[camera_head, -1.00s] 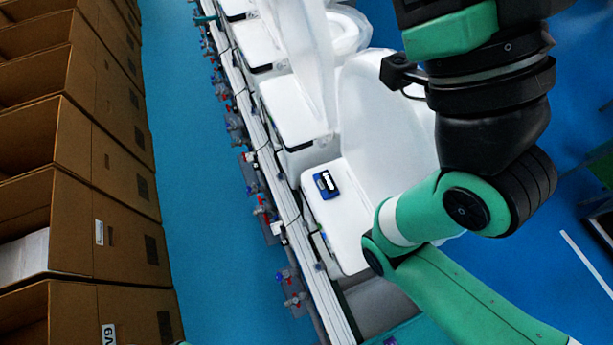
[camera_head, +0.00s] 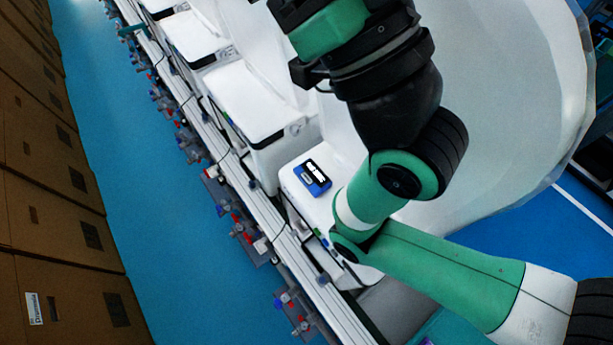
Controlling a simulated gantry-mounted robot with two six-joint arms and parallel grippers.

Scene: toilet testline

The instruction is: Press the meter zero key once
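The meter (camera_head: 312,177) is a small blue box with a white display and a dark surround. It lies on the white tank top of the nearest toilet (camera_head: 290,174), left of my green and black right arm. Its keys are too small to tell apart, so I cannot make out the zero key. My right arm comes in from the lower right, bends beside the meter and runs up to the top edge. Its gripper is not in view. My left gripper is not in view.
More white toilets (camera_head: 245,100) stand in a row toward the upper left along a metal rail line (camera_head: 290,250) with small fittings. Brown cardboard boxes (camera_head: 60,250) line the far left. Blue floor (camera_head: 150,210) is clear between. A large white curved surface (camera_head: 510,100) fills the upper right.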

